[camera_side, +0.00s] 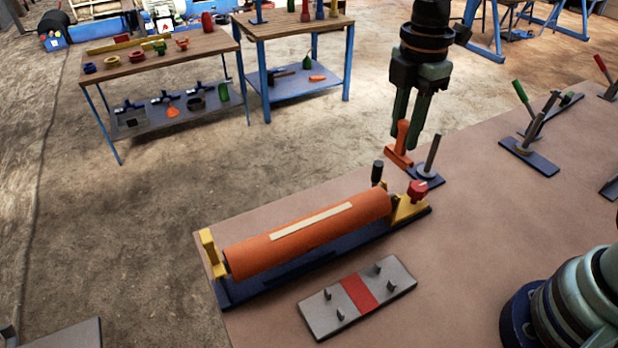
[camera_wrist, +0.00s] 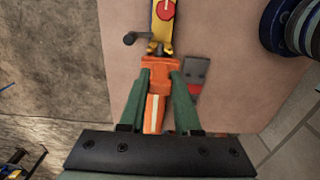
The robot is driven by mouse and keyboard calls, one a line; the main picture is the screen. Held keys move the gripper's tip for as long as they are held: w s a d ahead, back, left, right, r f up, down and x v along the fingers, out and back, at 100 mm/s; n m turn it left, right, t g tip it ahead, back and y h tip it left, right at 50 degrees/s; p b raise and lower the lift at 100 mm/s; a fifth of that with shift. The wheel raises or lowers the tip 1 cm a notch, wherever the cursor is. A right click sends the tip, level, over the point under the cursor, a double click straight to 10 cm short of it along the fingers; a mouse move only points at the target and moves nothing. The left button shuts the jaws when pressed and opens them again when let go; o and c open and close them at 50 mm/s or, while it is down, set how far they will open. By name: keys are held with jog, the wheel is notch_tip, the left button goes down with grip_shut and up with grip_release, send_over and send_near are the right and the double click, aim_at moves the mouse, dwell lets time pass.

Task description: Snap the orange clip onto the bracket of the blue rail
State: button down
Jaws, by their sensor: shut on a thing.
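My gripper (camera_side: 405,143) is shut on the orange clip (camera_side: 399,150), which hangs at its fingertips in the air past the right end of the blue rail (camera_side: 240,290). In the wrist view the clip (camera_wrist: 155,69) shows between the green fingers (camera_wrist: 160,77); part of it is hidden by them. The rail lies on the brown table. A yellow bracket (camera_side: 408,207) with a red knob stands at its right end, and another yellow bracket (camera_side: 207,245) at its left end. The right bracket also shows at the top of the wrist view (camera_wrist: 162,30). The clip is apart from both brackets.
An orange roller (camera_side: 300,240) with a cream stripe lies along the rail. A dark handle (camera_side: 377,172) rises near its right end. A post on a blue base (camera_side: 428,165) stands close to the clip. A grey plate (camera_side: 320,310) with a red band lies in front of the rail.

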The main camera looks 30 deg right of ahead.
aim_at(400, 153)
jog(key=shift+f, duration=2.35)
jog(key=shift+f, duration=1.2)
jog(key=shift+r, duration=0.95)
jog(key=shift+f, duration=1.05)
dwell(0.9)
jog(key=c, duration=0.5)
grip_release()
jog(key=shift+c, duration=0.2)
notch_tip(400, 153, up, 12)
jog(key=shift+r, duration=0.1)
jog(key=shift+c, duration=0.3)
